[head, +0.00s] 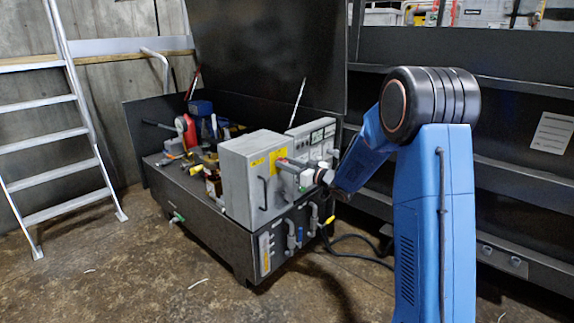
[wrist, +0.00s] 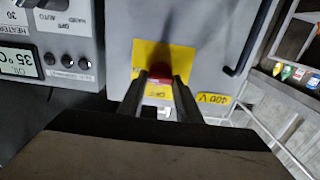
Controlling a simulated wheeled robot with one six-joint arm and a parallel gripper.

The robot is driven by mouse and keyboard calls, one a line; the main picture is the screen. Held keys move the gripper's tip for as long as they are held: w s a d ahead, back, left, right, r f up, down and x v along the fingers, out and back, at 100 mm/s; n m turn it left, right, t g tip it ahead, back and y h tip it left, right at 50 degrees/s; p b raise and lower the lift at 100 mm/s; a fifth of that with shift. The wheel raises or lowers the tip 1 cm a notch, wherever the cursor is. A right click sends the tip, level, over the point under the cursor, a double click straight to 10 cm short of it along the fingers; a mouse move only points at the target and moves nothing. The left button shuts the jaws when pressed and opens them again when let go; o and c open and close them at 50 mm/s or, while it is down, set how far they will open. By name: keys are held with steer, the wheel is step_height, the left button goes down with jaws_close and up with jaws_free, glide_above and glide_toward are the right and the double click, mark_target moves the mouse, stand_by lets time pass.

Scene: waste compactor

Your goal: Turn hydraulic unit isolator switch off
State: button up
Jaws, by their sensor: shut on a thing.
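The isolator switch is a red handle (wrist: 158,88) on a yellow plate (wrist: 150,52), on the front of a grey electrical box (wrist: 112,35). The word OFF shows on the plate below the handle. In the wrist view, my gripper (wrist: 160,84) has its two fingers on either side of the red handle and is shut on it. In the head view, my gripper (head: 282,162) reaches the face of the grey box (head: 238,170) from the right.
A control panel (head: 313,137) with a display reading 35 °C stands beside the box. A black door handle (wrist: 253,38) and a 400 V label (wrist: 212,99) are close to my gripper. Tools clutter the bench (head: 185,188) behind the box. A ladder (head: 75,110) stands at left.

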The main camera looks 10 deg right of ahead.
steer(key=shift+n, duration=0.3)
steer(key=shift+s+a+f+n, duration=0.1)
steer(key=shift+n, duration=2.75)
steer(key=shift+s+a+f+n, duration=0.1)
steer(key=shift+f+n, duration=0.05)
steer(key=shift+n, duration=2.75)
steer(key=shift+f+n, duration=0.1)
steer(key=shift+n, duration=2.75)
steer(key=o, duration=1)
steer(key=shift+o, duration=0.2)
